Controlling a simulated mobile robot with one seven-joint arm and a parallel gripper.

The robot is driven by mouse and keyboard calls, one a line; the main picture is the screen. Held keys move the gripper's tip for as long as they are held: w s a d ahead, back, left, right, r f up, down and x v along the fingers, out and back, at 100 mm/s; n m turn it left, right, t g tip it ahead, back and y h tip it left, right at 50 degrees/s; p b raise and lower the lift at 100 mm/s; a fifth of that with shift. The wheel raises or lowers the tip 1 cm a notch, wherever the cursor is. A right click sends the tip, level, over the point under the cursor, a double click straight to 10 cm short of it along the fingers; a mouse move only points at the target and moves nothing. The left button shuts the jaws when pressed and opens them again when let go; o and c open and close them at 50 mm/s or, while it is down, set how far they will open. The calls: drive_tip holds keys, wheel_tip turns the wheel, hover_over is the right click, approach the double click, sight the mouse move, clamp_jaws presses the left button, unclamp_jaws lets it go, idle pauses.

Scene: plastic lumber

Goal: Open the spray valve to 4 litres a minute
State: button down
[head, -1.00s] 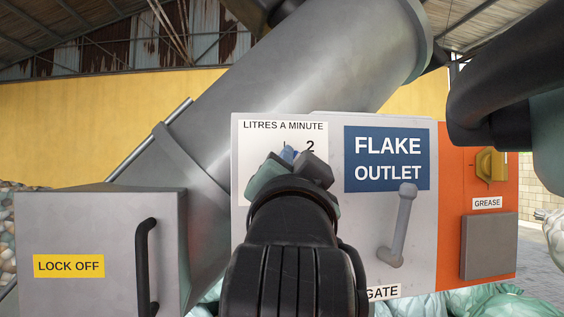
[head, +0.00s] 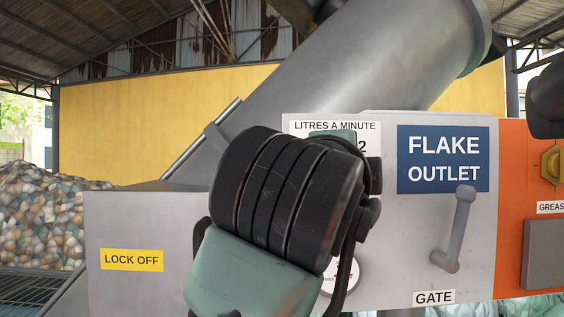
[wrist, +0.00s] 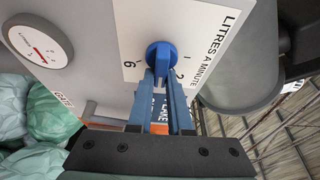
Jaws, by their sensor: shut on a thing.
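The spray valve is a blue knob (wrist: 160,55) on a white dial plate (wrist: 205,18) marked "LITRES A MINUTE". My gripper (wrist: 160,75) is shut on the knob, one blue-grey finger on each side. In the wrist view the plate is turned: a tick lies right of the knob, the 2 at lower right and the 6 at left. The knob's ridge points down between the fingers, between 2 and 6. The fingers cover that part of the scale, so the exact setting is hidden. In the head view my arm hides the knob; the plate (head: 340,126) shows above it.
A blue "FLAKE OUTLET" sign (head: 443,158) and a grey gate lever (head: 457,228) are right of the dial. A round gauge (wrist: 40,45) is close by. An orange panel (head: 512,220) with a yellow knob (head: 551,165) is at right.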

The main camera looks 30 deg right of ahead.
drive_tip(key=shift+w+a+m+y+p, duration=0.15)
drive_tip(key=shift+m+y+p, duration=0.25)
drive_tip(key=shift+m, duration=0.5)
drive_tip(key=c, duration=0.8)
unclamp_jaws()
drive_tip(key=shift+c, duration=0.2)
drive_tip(key=shift+f, duration=0.1)
drive_tip(key=b+v, duration=0.6)
drive_tip(key=v, duration=0.7)
drive_tip(key=shift+r, duration=0.3)
